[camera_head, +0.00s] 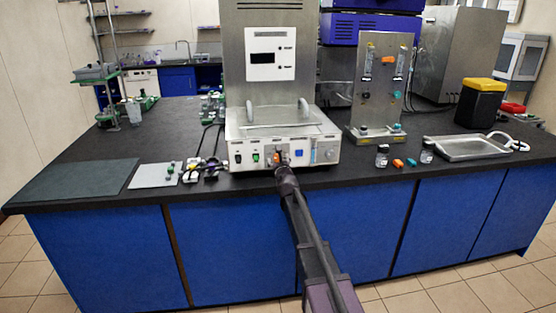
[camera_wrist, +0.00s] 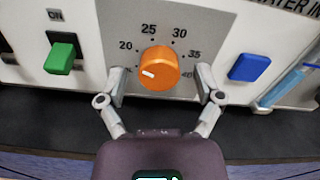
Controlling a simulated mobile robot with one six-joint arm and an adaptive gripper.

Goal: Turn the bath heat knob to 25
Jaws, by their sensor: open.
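The orange bath heat knob (camera_wrist: 159,68) sits on a grey dial plate (camera_wrist: 215,25) in the wrist view. Its white mark points left and slightly down, below the 20. The scale reads 20, 25, 30, 35, 40 clockwise, with 25 near the top. A label at the lower left is partly hidden by a finger. My gripper (camera_wrist: 160,77) is open, one finger on each side of the knob, with visible gaps.
A green switch (camera_wrist: 61,57) marked ON is left of the dial, and a blue button (camera_wrist: 249,67) is right of it. The black bench top (camera_head: 330,178) has a narrow strip in front of the unit.

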